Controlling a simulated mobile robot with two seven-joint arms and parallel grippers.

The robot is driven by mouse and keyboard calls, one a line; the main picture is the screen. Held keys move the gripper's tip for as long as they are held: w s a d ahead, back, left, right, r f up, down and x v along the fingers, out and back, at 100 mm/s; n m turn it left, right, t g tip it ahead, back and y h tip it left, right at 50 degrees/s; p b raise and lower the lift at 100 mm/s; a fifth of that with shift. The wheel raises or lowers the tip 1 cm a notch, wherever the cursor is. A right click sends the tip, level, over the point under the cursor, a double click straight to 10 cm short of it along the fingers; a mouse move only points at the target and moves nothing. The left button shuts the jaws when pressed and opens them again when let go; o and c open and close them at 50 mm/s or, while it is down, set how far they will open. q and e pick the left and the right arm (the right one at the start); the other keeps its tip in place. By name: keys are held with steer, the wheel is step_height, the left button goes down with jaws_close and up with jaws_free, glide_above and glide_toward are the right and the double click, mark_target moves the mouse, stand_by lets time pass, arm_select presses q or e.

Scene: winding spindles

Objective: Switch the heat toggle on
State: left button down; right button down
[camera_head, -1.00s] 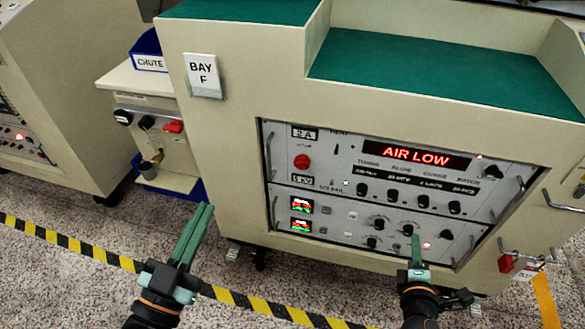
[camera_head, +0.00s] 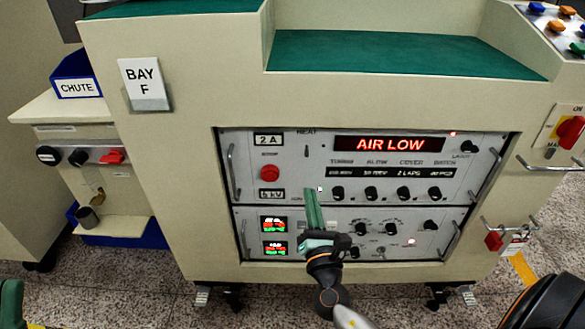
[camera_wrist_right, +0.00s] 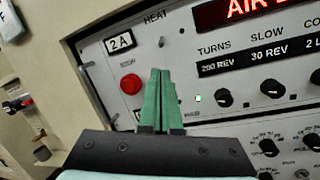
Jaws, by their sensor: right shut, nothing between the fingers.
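The heat toggle (camera_head: 307,151) is a small lever under the label HEAT on the upper panel, right of the 2 A plate. It also shows in the right wrist view (camera_wrist_right: 162,43), just above my fingertips in the picture. I cannot tell which way it is tipped. My right gripper (camera_head: 311,193) is shut and empty, its green fingers pointing up at the panel below the toggle, apart from it in the picture; they also show in the wrist view (camera_wrist_right: 160,72). Only a green part of my left gripper (camera_head: 11,300) shows at the lower left edge.
A red stop button (camera_head: 270,173) sits left of the fingers. A red AIR LOW display (camera_head: 390,144) and a row of black knobs (camera_head: 371,193) lie to the right. Metal handles (camera_head: 232,172) flank the panel. A blue CHUTE bin (camera_head: 77,75) stands left.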

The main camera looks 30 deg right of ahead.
mark_target(302, 153)
steer(key=shift+d, duration=0.1)
steer(key=x, duration=1)
arm_select(q)
steer(key=shift+r, duration=0.2)
arm_select(e)
steer(key=shift+r+p, duration=0.2)
steer(key=shift+p, duration=0.7)
steer(key=shift+f, duration=0.1)
arm_select(q)
steer(key=shift+r, duration=0.9)
steer(key=shift+a+r+m+p, duration=0.15)
steer(key=shift+r+m+p, duration=0.15)
steer(key=shift+r+p, duration=0.9)
arm_select(e)
steer(key=shift+s+g, duration=0.1)
steer(key=shift+g, duration=0.4)
